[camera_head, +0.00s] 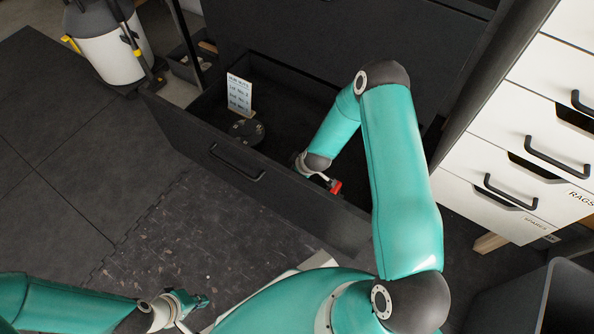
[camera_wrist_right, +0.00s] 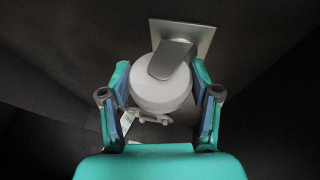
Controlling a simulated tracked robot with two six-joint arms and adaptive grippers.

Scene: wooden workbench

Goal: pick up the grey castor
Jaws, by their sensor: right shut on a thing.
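The grey castor (camera_wrist_right: 162,88), a pale round wheel with a grey metal fork and square plate, sits between the fingers of my right gripper (camera_wrist_right: 160,105) in the right wrist view. That gripper is shut on the wheel, with the plate pointing away from the palm. In the head view my right arm reaches down into the open dark drawer (camera_head: 213,153); the castor and the fingertips are hidden there. My left gripper (camera_head: 193,303) is low at the left in the head view, away from the drawer; its opening is unclear.
A dark round object (camera_head: 247,131) and a printed white card (camera_head: 239,95) are in the drawer. A small red thing (camera_head: 335,187) shows by my right wrist. White drawers (camera_head: 520,125) stand at right, a dark bin (camera_head: 520,298) below them.

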